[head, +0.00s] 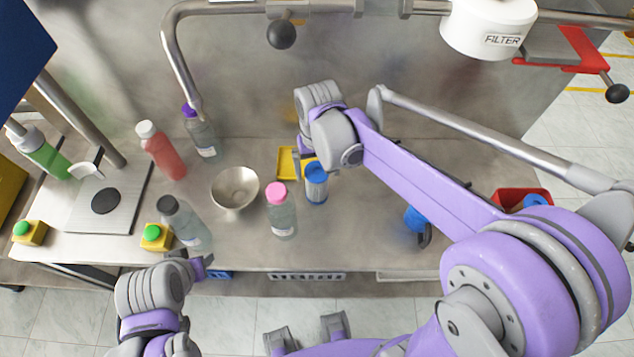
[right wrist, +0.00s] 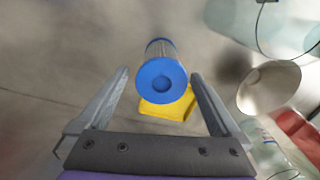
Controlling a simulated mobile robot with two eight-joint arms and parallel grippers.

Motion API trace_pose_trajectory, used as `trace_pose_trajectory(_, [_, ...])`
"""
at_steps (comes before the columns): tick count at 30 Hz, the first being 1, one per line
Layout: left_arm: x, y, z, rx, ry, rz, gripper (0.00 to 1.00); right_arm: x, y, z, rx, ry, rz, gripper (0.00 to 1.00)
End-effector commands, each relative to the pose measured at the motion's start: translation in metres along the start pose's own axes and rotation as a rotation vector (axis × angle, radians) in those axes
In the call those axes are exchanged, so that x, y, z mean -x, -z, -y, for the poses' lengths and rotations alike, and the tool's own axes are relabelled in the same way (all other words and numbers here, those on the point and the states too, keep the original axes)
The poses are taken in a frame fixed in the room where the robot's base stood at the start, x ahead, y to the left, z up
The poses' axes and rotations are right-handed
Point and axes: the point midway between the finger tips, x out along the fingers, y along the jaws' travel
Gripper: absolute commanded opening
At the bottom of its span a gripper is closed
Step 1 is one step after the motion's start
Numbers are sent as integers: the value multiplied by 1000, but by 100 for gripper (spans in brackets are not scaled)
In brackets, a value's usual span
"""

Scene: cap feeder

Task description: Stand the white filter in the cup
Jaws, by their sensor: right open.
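A pale cylinder with blue ends (head: 316,187), likely the filter, stands on the metal bench near the yellow piece. In the right wrist view its round blue end (right wrist: 161,82) faces me between the fingers of my right gripper (right wrist: 160,76). The fingers are apart, with a gap on each side. In the head view my right gripper (head: 307,158) is just above and beside the cylinder, partly hidden by its arm. A round metal cup (head: 235,187) stands empty to the left; it also shows in the right wrist view (right wrist: 270,88). My left gripper (head: 200,266) is at the bench's front edge, its fingers unclear.
A pink-capped bottle (head: 281,212) stands between cup and cylinder, nearer me. A purple-capped bottle (head: 199,132), a red bottle (head: 163,152) and a dark-capped bottle (head: 186,224) surround the cup's left. A yellow tray (head: 286,164) lies behind the cylinder. A white FILTER housing (head: 487,28) hangs back right.

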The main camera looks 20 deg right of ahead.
Motion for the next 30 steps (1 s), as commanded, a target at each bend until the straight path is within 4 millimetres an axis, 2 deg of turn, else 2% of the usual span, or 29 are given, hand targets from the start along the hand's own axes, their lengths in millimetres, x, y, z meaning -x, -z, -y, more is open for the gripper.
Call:
trace_pose_trajectory(8, [-1, -1, 0, 0, 0, 1, 50, -25, -1, 1, 0, 0, -1, 100])
trace_pose_trajectory(15, [-2, -2, 0, 0, 0, 2, 50, -60, -3, 2, 0, 0, -1, 100])
trace_pose_trajectory(19, [-2, -2, 0, 0, 0, 2, 50, -67, -3, 2, 0, 0, -1, 100])
trace_pose_trajectory(25, [-2, -2, 0, 0, 0, 2, 50, -66, -3, 2, 0, 0, -2, 100])
trace_pose_trajectory(30, [-2, -2, 0, 0, 0, 2, 50, -66, -3, 2, 0, 0, -2, 69])
